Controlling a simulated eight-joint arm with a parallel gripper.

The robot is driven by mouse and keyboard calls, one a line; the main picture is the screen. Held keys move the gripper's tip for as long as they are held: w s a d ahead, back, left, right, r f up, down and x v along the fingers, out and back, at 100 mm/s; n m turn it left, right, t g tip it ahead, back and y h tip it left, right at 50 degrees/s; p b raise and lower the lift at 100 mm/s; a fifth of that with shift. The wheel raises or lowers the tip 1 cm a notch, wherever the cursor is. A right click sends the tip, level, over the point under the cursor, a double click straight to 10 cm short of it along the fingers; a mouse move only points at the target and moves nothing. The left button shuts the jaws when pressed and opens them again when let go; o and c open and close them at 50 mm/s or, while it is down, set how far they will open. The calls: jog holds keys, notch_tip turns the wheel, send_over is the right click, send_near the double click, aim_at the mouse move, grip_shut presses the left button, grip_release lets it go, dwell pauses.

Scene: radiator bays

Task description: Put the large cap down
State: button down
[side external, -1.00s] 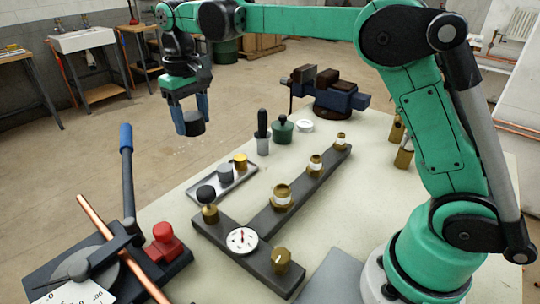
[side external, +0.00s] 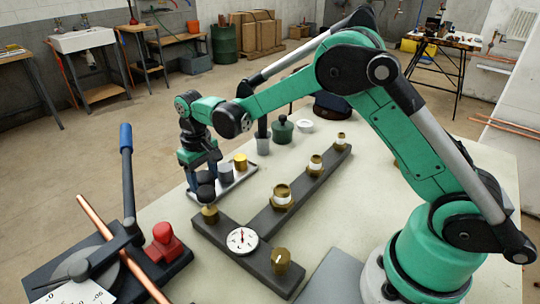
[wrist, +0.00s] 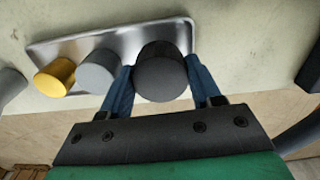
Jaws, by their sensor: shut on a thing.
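My gripper (side external: 203,170) is shut on the large cap, a dark grey cylinder (wrist: 161,72) that sits between the two blue fingers in the wrist view.
The dark manifold (side external: 262,221) carries brass fittings and a gauge (side external: 242,240). A green pot (side external: 282,130) stands behind. A pipe bender (side external: 90,262) fills the front left.

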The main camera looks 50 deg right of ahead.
jog(key=shift+f, duration=0.1)
jog(key=shift+f, duration=0.4)
jog(key=shift+f, duration=0.1)
jog(key=shift+c, duration=2.3)
grip_release()
